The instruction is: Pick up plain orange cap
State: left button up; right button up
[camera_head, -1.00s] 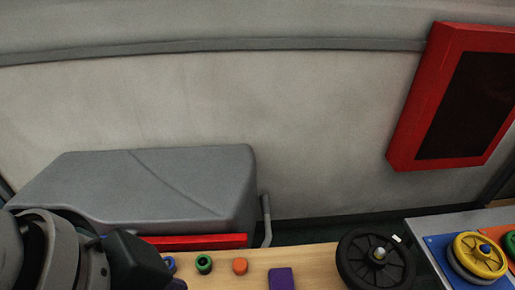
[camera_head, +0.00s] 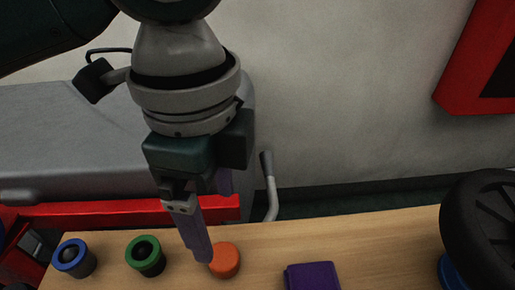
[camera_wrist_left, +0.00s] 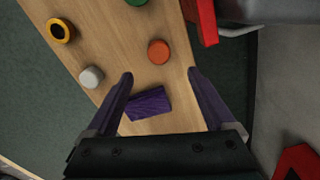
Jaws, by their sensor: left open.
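The plain orange cap (camera_head: 225,261) stands on the wooden table (camera_head: 390,236). It also shows in the left wrist view (camera_wrist_left: 158,52), just past my fingertips and roughly centred between them. My left gripper (camera_head: 213,226) is open and empty and points down at the table. In the head view its near finger overlaps the left edge of the cap. In the left wrist view both fingers (camera_wrist_left: 160,76) are spread wide. I cannot tell whether a finger touches the cap. My right gripper is not in view.
A green-rimmed cap (camera_head: 146,256) and a blue-rimmed cap (camera_head: 75,258) stand left of the orange cap. A purple block (camera_head: 312,276) lies to its right. A black wheel (camera_head: 480,225) is at the far right. A yellow ring (camera_wrist_left: 60,31) and a grey-white knob (camera_wrist_left: 91,77) show in the wrist view.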

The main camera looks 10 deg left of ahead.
pick_arm(q)
jog(key=b, duration=0.1)
send_over(224, 255)
notch_tip(224, 255, down, 5)
jog(key=shift+r, duration=0.2)
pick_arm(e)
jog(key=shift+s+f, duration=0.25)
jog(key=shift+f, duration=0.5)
pick_arm(q)
notch_tip(224, 255, down, 5)
jog(key=shift+f+b, duration=0.1)
jog(key=shift+b, duration=0.8)
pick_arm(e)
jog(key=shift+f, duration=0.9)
pick_arm(q)
jog(key=shift+c, duration=0.2)
grip_shut()
